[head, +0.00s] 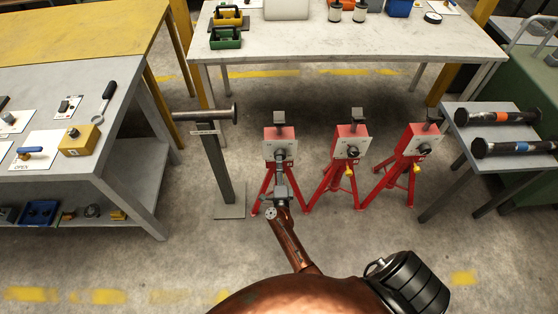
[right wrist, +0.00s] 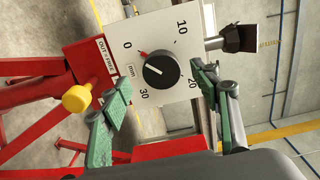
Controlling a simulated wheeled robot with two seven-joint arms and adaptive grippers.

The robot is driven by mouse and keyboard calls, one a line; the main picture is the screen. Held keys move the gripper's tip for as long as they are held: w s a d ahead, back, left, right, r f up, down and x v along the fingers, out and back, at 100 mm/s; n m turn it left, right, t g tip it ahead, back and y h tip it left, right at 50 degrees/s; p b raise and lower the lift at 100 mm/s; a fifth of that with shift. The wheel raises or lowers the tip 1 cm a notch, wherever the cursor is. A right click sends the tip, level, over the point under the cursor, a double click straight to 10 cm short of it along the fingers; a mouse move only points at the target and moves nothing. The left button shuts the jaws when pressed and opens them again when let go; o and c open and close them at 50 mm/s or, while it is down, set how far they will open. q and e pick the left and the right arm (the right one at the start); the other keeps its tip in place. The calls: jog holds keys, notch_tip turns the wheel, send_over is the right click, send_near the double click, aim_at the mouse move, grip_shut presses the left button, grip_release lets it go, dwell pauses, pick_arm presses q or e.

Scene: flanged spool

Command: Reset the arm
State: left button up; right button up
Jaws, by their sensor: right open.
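My right gripper (head: 281,172) is at the front of the leftmost red stand (head: 279,133) in the head view, partly covering its face. In the right wrist view my right gripper (right wrist: 160,88) is open. Its two green-padded fingers are on either side of a black dial knob (right wrist: 162,71), apart from it. The knob is on a white plate (right wrist: 170,36) marked 0, 10, 20, 30 and mm. A red mark and the knob's white line lie on the side toward 0. A yellow knob (right wrist: 76,99) sticks out beside the plate. My left gripper is not in view.
Two more red stands (head: 348,142) (head: 412,142) are to the right. A grey post (head: 217,165) carries a flanged horizontal pipe (head: 204,115) on the left. Workbenches stand left and behind; a rack (head: 452,168) at right holds black tubes (head: 497,117). The floor before the post is clear.

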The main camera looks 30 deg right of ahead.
jog(key=shift+v, duration=1.05)
